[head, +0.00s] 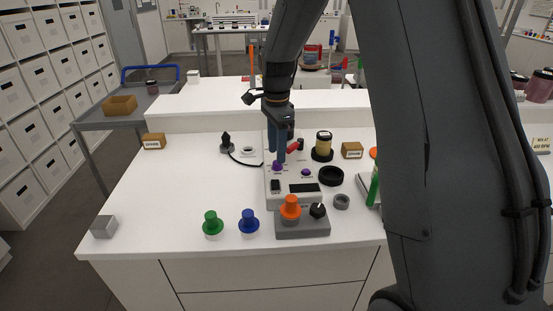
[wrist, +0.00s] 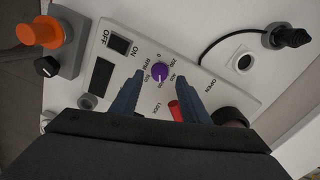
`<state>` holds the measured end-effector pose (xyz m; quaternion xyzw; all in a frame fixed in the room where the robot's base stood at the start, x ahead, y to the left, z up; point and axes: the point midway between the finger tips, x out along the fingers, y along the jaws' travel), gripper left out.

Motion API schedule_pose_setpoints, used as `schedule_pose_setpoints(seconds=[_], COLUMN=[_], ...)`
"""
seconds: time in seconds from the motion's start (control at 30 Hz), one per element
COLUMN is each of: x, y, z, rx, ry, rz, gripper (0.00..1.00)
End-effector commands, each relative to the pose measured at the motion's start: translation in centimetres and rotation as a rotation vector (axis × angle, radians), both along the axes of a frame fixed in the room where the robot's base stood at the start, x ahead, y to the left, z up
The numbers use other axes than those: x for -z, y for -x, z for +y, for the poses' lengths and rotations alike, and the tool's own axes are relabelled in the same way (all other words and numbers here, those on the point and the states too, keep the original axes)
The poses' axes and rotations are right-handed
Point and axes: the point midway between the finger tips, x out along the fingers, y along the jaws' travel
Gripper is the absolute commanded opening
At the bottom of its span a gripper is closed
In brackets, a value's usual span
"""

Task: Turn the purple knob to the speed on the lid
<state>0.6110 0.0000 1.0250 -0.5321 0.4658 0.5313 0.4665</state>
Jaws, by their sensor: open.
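The purple knob (wrist: 160,73) sits on a pale control panel (wrist: 215,82) with a dial of printed numbers around it and an RPM mark. The knob also shows in the head view (head: 277,167). My gripper (wrist: 160,76) is open, with its two blue fingers on either side of the knob; I cannot tell whether they touch it. In the head view my gripper (head: 279,158) points down over the panel. A jar with a dark lid (head: 324,136) stands right of the panel; no speed on its lid is readable.
A red handle (wrist: 176,110) lies near the LOCK mark, close to my fingers. A grey box with an orange button (head: 290,207) stands in front. Green (head: 211,222) and blue (head: 249,220) knobbed pieces stand to its left.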

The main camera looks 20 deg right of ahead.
Motion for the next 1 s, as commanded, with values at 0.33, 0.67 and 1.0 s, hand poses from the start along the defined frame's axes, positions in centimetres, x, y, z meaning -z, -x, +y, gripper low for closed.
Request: schedule_pose_setpoints(seconds=[0.33,0.67,1.0], x=[-4.0,-4.2,-9.0], y=[0.0,0.0,1.3], z=[0.0,0.0,0.0], rx=[0.000,0.000,0.000], ry=[0.000,0.000,0.000], rz=[-0.001,0.000,-0.001], gripper=[0.42,0.42,0.42])
